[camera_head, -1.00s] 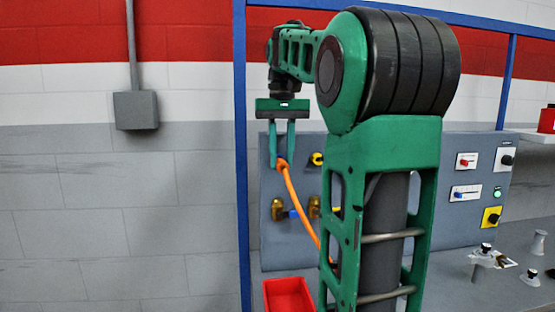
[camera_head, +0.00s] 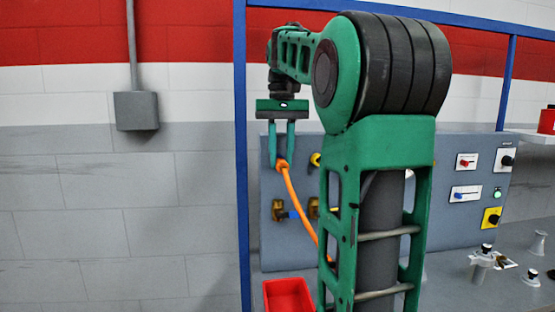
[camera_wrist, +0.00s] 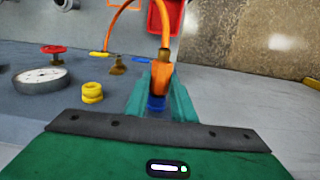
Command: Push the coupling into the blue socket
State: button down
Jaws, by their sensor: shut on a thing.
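My gripper (camera_head: 281,162) points down at the left part of the panel, its two green fingers shut on the orange coupling (camera_head: 282,164). In the wrist view the fingers (camera_wrist: 163,92) stand on both sides of the coupling (camera_wrist: 161,78). The blue socket (camera_wrist: 156,103) shows between the fingers, right at the coupling's lower end in that picture. Whether the coupling is inside it or only against it I cannot tell. In the head view the socket is hidden by the gripper and coupling. The orange hose (camera_head: 293,196) runs down from the coupling.
A yellow socket (camera_wrist: 92,93) sits beside the blue one on the grey panel (camera_head: 460,155). A gauge (camera_wrist: 42,80), a red handwheel (camera_wrist: 53,49) and brass valves (camera_head: 278,210) are near. A red bin (camera_head: 288,294) stands below. A blue frame post (camera_head: 241,160) is left of the gripper.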

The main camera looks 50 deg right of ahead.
jog(key=shift+w+d, duration=0.15)
jog(key=shift+w, duration=0.1)
jog(key=c, duration=1.4)
grip_release()
